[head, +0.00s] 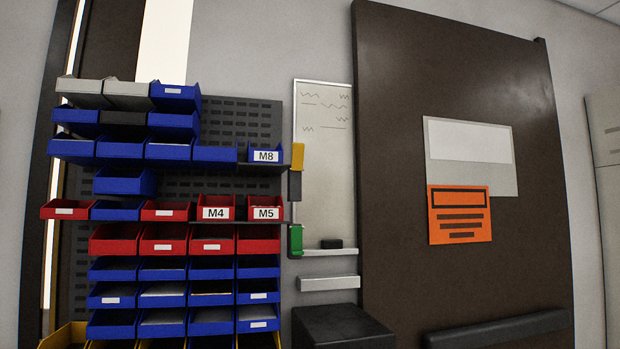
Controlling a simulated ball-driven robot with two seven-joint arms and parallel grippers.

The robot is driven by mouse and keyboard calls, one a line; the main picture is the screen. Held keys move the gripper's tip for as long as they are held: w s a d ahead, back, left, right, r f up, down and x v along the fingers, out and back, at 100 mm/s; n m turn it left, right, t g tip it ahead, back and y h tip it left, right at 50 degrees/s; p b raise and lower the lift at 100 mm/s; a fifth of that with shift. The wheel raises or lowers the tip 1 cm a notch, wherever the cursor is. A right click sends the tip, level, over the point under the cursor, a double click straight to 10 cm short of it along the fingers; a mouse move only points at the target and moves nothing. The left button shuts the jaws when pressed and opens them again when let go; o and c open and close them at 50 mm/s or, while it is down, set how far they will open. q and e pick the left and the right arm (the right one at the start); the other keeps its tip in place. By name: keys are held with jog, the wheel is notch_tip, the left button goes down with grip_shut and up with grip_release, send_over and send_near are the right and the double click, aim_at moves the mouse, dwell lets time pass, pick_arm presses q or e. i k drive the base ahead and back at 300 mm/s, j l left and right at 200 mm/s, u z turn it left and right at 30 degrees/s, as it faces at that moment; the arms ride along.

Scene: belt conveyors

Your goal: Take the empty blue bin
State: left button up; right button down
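Several blue bins hang or stand on a grey slotted rack at the left of the head view. One blue bin (125,184) sits alone in its row, with free panel to its right. Another blue bin (214,153) stands beside the blue M8 bin (264,155). More blue bins, such as one at the top (176,97) and one lower down (212,269), fill other rows. The view is from low down, so most insides are hidden and I cannot tell which blue bin is empty. Neither of my grippers is in view.
Red bins, including M4 (216,213) and M5 (265,213), fill the middle rows. Grey bins (129,89) are on top. A whiteboard (325,160) hangs right of the rack. A black box (342,330) stands below it. A dark door (390,120) is at the right.

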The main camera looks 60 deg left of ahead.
aim_at(254, 155)
jog(key=k+u, duration=0.1)
jog(key=u, duration=0.4)
jog(key=j+u, duration=0.1)
jog(key=u, duration=0.4)
jog(key=k+j+u, duration=0.15)
jog(key=u, duration=0.35)
jog(key=j+u, duration=0.1)
jog(key=u, duration=0.4)
